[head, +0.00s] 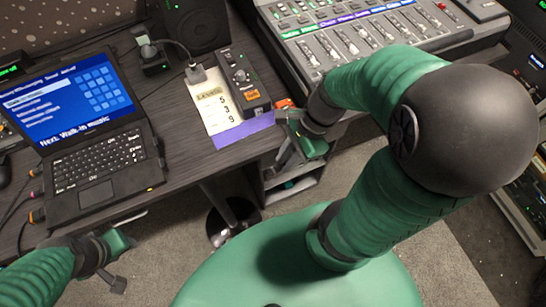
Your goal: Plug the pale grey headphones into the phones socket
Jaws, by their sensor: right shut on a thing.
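My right gripper (290,140) is just off the front edge of the desk, right of a purple strip. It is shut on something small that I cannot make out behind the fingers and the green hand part. My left gripper (118,268) hangs in front of the desk, below the laptop; its finger gap is not clear. I cannot pick out the pale grey headphones or a labelled phones socket. A small dark box (243,80) with a knob and an orange label stands on the desk near my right gripper.
A laptop (85,125) is open at left. A pale numbered card (211,105) lies beside the box. A black speaker (195,22) stands behind. A fader console (365,35) fills the back right. Cables lie at the desk's left edge. Bare desk lies between laptop and card.

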